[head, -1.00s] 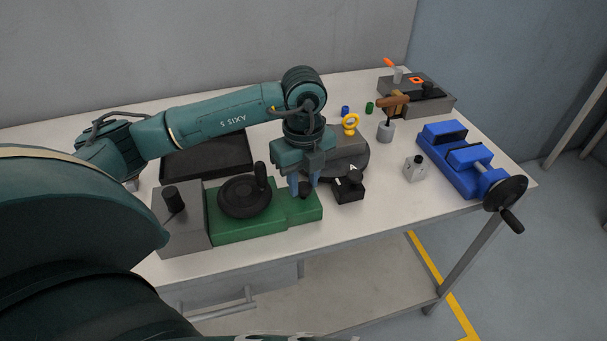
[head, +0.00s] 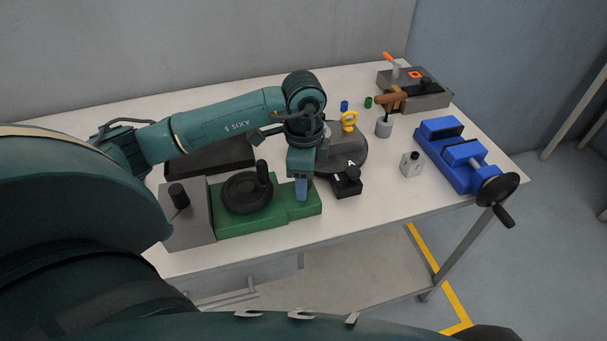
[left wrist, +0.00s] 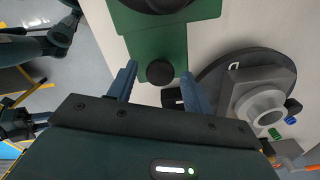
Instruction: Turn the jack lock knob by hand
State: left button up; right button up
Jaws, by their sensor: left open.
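The green jack (head: 262,222) stands at the table's front edge, with a black handwheel on top. In the left wrist view, its round black lock knob (left wrist: 160,72) sits at the end of the green body (left wrist: 158,45). My left gripper (head: 301,190) points down over that end of the jack and is open. In the left wrist view, the blue fingers of my left gripper (left wrist: 159,80) stand on either side of the knob with gaps; I cannot tell whether they are down at its height. In the head view the fingers hide the knob.
A dark round-based device (head: 343,158) with a yellow ring and a small black block (head: 347,186) stand close right of the gripper. A grey block (head: 188,222) adjoins the jack's left. A blue vise (head: 455,160) stands farther right. The front right tabletop is clear.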

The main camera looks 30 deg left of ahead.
pick_arm(q)
jog(key=shift+r, duration=0.15)
pick_arm(e)
jog(key=shift+r, duration=0.1)
pick_arm(q)
notch_tip(320, 180, up, 4)
jog(key=p, duration=0.3)
jog(key=shift+p, duration=0.3)
jog(key=shift+r, duration=0.9)
pick_arm(e)
notch_tip(320, 180, up, 4)
jog(key=shift+f, duration=0.15)
jog(key=shift+f, duration=0.1)
pick_arm(q)
notch_tip(320, 180, up, 13)
pick_arm(e)
notch_tip(320, 180, down, 7)
jog(key=s+d+g+h, duration=0.1)
jog(key=d, duration=0.1)
jog(key=shift+s+d+r+m, duration=0.15)
jog(key=shift+d+r+m, duration=0.05)
jog(key=shift+d+m, duration=0.1)
pick_arm(q)
jog(key=shift+r, duration=0.1)
